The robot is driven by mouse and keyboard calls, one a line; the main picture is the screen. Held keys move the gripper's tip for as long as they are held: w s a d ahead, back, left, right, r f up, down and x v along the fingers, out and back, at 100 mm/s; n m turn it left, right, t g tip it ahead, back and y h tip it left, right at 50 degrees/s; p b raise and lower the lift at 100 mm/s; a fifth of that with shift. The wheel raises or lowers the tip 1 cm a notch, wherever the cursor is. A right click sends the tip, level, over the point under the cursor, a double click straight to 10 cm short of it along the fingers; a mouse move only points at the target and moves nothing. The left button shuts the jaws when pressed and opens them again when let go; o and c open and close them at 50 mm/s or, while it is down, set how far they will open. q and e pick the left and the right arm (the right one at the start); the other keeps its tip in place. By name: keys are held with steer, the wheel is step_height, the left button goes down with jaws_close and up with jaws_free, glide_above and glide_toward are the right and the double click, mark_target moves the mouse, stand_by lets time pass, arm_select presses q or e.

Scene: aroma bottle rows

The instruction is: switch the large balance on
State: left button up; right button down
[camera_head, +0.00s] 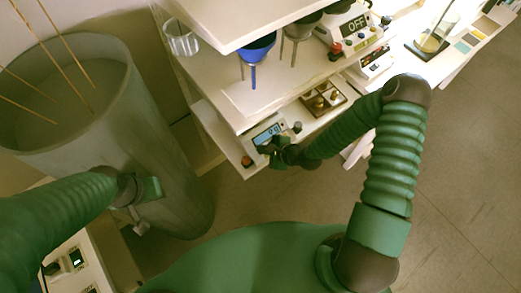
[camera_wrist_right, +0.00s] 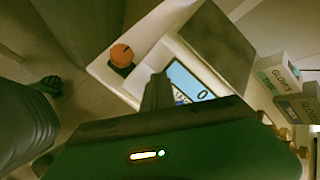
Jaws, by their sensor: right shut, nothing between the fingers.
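A pale balance with a lit blue display (camera_head: 266,133) stands on the lower shelf; I take it for the large balance. In the right wrist view its display (camera_wrist_right: 190,82) shows a 0, with more characters partly hidden. A grey-brown plate (camera_wrist_right: 220,45) lies beside the display, and an orange knob (camera_wrist_right: 121,55) sits on a dark base at the other side. My right gripper (camera_head: 266,149) is shut and empty, its fingertips (camera_wrist_right: 158,88) in front of the display's edge; contact cannot be told. My left gripper (camera_head: 140,218) hangs by the grey bin, its jaws unclear.
A device reading OFF (camera_head: 352,28) stands on the upper shelf near blue (camera_head: 257,50) and grey funnels. A tray (camera_head: 324,98) lies right of the balance. Glove boxes (camera_wrist_right: 278,72) show in the wrist view. The large grey bin (camera_head: 165,165) stands left; floor is clear right.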

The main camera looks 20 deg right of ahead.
steer(key=shift+r+p, duration=0.4)
steer(key=shift+r, duration=0.05)
step_height(320, 180, up, 6)
steer(key=p, duration=0.5)
steer(key=shift+p, duration=0.4)
